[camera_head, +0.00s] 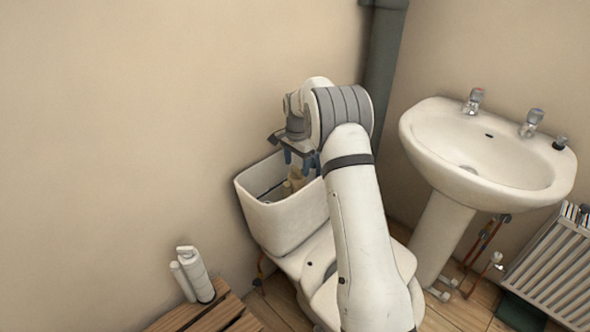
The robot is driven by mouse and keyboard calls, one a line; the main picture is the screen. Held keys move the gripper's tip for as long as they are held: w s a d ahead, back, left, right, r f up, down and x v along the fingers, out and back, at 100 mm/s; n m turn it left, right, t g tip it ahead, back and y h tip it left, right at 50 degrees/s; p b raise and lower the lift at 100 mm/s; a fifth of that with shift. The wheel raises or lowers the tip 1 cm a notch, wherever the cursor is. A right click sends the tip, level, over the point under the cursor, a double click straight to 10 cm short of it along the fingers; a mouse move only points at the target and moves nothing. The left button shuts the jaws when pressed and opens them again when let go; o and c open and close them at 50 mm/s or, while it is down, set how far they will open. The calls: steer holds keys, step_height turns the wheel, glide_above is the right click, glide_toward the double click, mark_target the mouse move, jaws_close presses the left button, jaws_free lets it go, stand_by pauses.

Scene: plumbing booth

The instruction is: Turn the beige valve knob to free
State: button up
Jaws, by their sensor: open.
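The open toilet cistern (283,224) stands against the wall at the picture's centre, with its lid off. Inside it a small beige part (295,178) stands up, probably the beige valve knob; its setting is too small to read. My gripper (298,162) points down over the cistern opening, with dark bluish fingers just above the beige part. It is open, and I see nothing held between the fingers. I cannot tell whether the fingers touch the beige part. My arm hides the right side of the cistern.
A white washbasin (480,195) with two taps stands at the right, and a radiator (555,265) is beside it. A grey pipe (384,65) runs down the corner. White cylinders (194,275) stand by a slatted wooden surface (202,315) at the lower left.

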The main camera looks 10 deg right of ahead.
steer(key=shift+f, duration=1.05)
steer(key=shift+c, duration=0.2)
